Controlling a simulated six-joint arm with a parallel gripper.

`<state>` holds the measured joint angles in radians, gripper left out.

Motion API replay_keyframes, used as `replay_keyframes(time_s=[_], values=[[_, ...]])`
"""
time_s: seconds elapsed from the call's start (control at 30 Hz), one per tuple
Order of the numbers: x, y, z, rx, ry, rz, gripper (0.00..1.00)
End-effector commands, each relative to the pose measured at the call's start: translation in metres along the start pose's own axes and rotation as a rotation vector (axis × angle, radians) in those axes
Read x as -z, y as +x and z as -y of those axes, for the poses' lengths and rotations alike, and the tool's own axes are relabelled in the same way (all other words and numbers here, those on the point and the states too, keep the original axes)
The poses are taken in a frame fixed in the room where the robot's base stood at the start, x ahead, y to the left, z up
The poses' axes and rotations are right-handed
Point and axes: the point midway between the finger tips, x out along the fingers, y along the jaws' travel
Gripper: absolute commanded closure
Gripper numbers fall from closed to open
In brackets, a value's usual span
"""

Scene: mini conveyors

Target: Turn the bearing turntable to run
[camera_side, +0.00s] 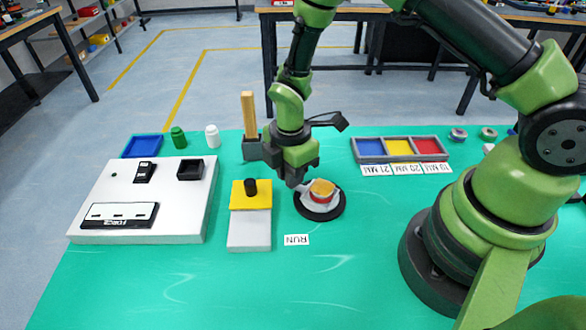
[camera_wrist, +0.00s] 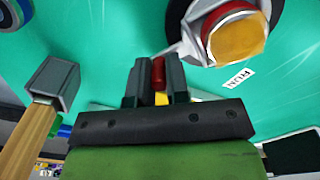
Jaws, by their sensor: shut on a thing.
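The bearing turntable shows in the side view as a black round base (camera_side: 332,213) with a white part and a red and orange-yellow hub (camera_side: 321,191). In the wrist view its hub (camera_wrist: 236,37) is at the upper right, with a pale arm reaching left toward my fingers. My gripper (camera_side: 293,183) is low at the turntable's left edge. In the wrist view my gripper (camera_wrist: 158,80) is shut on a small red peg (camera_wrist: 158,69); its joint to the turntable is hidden. The RUN label (camera_side: 296,240) lies on the mat in front of the turntable.
Left of the turntable stand a yellow and grey block with a black knob (camera_side: 251,188) and a white panel (camera_side: 190,215). A wooden post (camera_side: 248,115) rises behind. A tray with blue, yellow and red compartments (camera_side: 400,139) is at the back right. The front mat is clear.

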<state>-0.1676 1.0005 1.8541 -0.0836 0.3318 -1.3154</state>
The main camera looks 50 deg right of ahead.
Motion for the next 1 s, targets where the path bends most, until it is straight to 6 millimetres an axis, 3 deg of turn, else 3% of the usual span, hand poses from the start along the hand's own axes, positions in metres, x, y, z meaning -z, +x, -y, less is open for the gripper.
replay_keyframes(time_s=[0.9, 0.93, 1.0], values=[[0.0056, -0.0012, 0.0027, 0.001, -0.097, 0.0, 1.0], [0.0055, -0.0012, 0.0027, 0.001, -0.097, 0.0, 0.82], [0.0056, -0.0012, 0.0026, 0.0, -0.097, 0.0, 0.74]])
